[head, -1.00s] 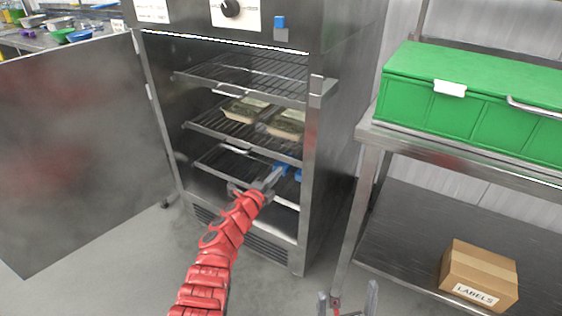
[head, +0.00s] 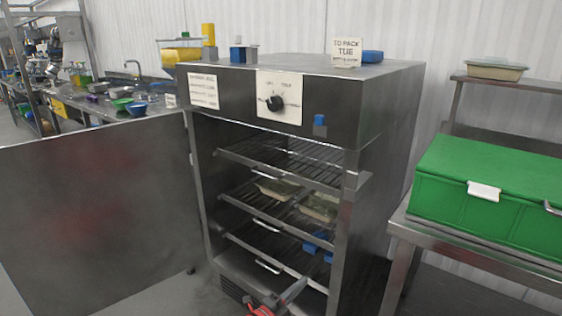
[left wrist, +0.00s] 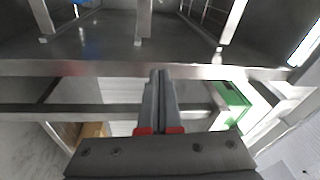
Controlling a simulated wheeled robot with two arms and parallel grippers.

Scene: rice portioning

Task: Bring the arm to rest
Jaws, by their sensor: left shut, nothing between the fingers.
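My left gripper (head: 303,282) shows at the bottom of the head view, in front of the lower part of the open steel cabinet (head: 395,140). Only a little of its red arm shows at the lower edge. In the left wrist view its two grey fingers (left wrist: 160,76) lie together, shut and empty. My right gripper is out of view.
The cabinet door (head: 90,210) stands wide open on the left. Food trays (head: 278,189) lie on a middle rack, with blue items (head: 318,241) on a lower one. A green crate (head: 490,195) stands on a steel table (head: 425,235) at the right.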

